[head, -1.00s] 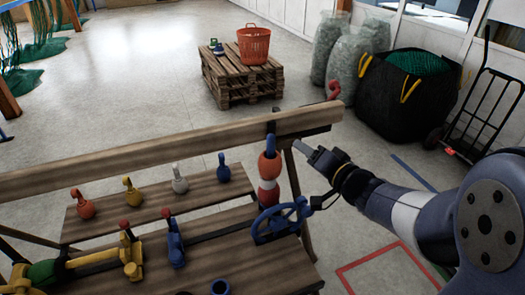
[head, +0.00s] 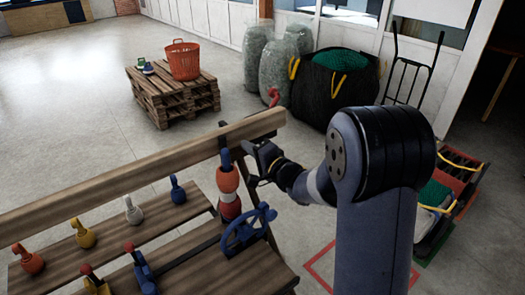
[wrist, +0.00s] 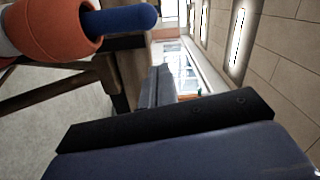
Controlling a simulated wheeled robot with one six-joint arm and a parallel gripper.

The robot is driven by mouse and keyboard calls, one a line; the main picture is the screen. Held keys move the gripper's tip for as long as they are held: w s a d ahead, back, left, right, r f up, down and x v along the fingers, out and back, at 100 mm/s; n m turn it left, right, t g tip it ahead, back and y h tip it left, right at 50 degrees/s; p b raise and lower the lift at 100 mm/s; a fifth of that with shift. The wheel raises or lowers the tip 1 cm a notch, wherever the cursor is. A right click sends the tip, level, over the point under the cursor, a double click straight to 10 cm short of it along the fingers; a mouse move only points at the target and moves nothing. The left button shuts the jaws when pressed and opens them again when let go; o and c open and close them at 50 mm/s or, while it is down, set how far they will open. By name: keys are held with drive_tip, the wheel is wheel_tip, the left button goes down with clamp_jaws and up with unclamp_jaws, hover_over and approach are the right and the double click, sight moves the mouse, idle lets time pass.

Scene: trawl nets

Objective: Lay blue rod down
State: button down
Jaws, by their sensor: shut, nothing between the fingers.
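A blue rod (head: 226,160) sticks up out of a stack of orange, white and red floats (head: 228,192) at the right end of the wooden bench. In the wrist view the rod (wrist: 122,19) comes out of the orange float (wrist: 58,27) at the upper left. The rod's lower part is hidden inside the floats. My gripper (head: 254,151) is just right of the rod's top, near the beam's end, shut and empty. In the wrist view its fingers (wrist: 158,84) are below and right of the rod, apart from it.
A wooden beam (head: 130,180) runs behind the stack; a blue handwheel (head: 245,230) stands in front. Small floats, including a white one (head: 133,211), and a red-tipped blue lever (head: 143,272) are on the left. A pallet (head: 170,97) stands behind. Open floor lies beyond the beam.

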drive_tip(key=a, duration=0.1)
drive_tip(key=s+a, duration=0.1)
drive_tip(key=a, duration=0.1)
drive_tip(key=shift+s+f, duration=0.25)
drive_tip(key=shift+f, duration=0.05)
drive_tip(key=shift+s, duration=0.1)
